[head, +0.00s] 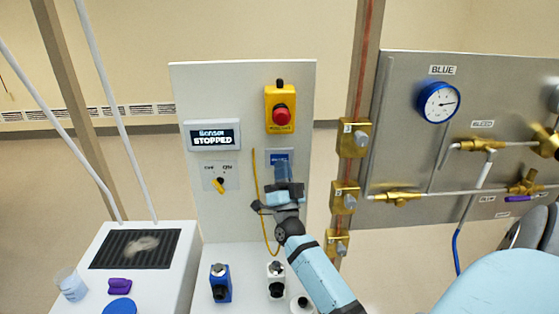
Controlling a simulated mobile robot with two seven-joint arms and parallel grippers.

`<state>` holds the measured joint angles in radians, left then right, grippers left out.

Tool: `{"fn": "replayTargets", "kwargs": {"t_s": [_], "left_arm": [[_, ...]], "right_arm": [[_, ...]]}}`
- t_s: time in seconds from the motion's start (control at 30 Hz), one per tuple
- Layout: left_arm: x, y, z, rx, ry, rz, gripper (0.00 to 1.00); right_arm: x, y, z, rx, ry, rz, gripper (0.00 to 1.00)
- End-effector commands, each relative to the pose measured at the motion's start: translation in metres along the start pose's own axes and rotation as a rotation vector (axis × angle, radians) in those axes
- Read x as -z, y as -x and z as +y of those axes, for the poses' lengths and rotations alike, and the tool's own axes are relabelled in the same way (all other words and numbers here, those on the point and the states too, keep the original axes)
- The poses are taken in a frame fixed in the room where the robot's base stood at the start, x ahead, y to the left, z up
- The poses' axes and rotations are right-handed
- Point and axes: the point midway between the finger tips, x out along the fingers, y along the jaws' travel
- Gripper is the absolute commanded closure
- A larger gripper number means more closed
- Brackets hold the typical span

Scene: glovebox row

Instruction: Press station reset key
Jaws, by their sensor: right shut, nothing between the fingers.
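The station is an upright pale panel (240,90) in the middle of the head view. A blue patch (279,155), which looks like the reset key or its label, is low on its right side, and its lettering is too small to read. My right gripper (283,172) is shut and empty, just below and in front of this patch, covering what lies behind it. I cannot tell whether it touches the panel. A display (213,136) at the panel's left reads STOPPED. My left gripper is not in view.
A red emergency button (281,115) on a yellow box sits above the patch. A yellow selector knob (219,184) is to the left, and a yellow cable (257,200) hangs beside my gripper. Blue (220,283) and white (276,280) devices stand below. Brass valves (354,138) line the right.

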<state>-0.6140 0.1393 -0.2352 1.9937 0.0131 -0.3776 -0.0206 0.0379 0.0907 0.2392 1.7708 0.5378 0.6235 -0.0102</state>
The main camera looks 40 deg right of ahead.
Motion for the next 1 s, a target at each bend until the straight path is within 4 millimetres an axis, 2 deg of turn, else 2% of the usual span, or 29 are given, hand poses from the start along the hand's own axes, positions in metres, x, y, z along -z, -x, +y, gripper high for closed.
{"fn": "replayTargets", "kwargs": {"t_s": [1.0], "left_arm": [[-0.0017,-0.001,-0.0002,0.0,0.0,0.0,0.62]], "right_arm": [[-0.0043,-0.0061,0.0045,0.0,0.0,0.0,1.0]]}}
